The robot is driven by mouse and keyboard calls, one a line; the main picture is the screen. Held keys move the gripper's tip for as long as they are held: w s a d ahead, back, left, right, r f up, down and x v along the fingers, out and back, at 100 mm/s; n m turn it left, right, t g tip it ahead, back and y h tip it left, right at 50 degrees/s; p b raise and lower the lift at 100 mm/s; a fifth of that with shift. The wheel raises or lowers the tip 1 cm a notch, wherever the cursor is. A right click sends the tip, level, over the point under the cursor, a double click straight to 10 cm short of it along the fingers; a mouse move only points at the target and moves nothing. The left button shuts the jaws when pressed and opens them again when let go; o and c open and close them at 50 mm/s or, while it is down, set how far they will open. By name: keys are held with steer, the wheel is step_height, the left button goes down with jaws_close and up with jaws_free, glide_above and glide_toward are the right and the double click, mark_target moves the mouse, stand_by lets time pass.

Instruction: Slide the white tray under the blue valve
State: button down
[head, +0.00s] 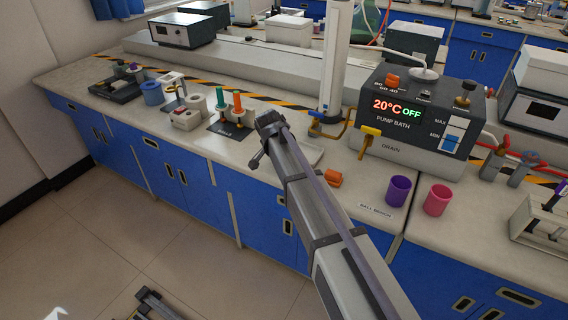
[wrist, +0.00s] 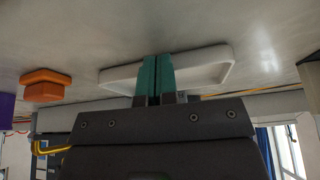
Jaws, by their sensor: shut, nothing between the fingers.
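The white tray (head: 311,152) lies on the bench top, partly hidden behind my arm in the head view. In the wrist view the tray (wrist: 215,66) is shallow with a raised rim and rounded corners. My gripper (wrist: 157,58) has two teal fingers pressed together with nothing between them. They overlap the middle of the tray in that view; I cannot tell whether they touch it. My fingers are not clearly visible in the head view.
An orange block (head: 333,178) sits right of the tray; it also shows in the wrist view (wrist: 46,86). A purple cup (head: 398,190) and a pink cup (head: 437,200) stand farther right. The pump bath (head: 420,115) with a yellow drain tap (head: 368,137) stands behind. A dark rack with tubes (head: 230,129) is left.

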steer(key=shift+w+d, duration=0.7)
steer(key=shift+w, duration=0.2)
steer(key=shift+w+d, duration=0.65)
steer(key=shift+w, duration=0.2)
steer(key=shift+s+a, duration=0.8)
steer(key=shift+s, duration=0.2)
step_height(320, 180, up, 8)
steer(key=p, duration=0.8)
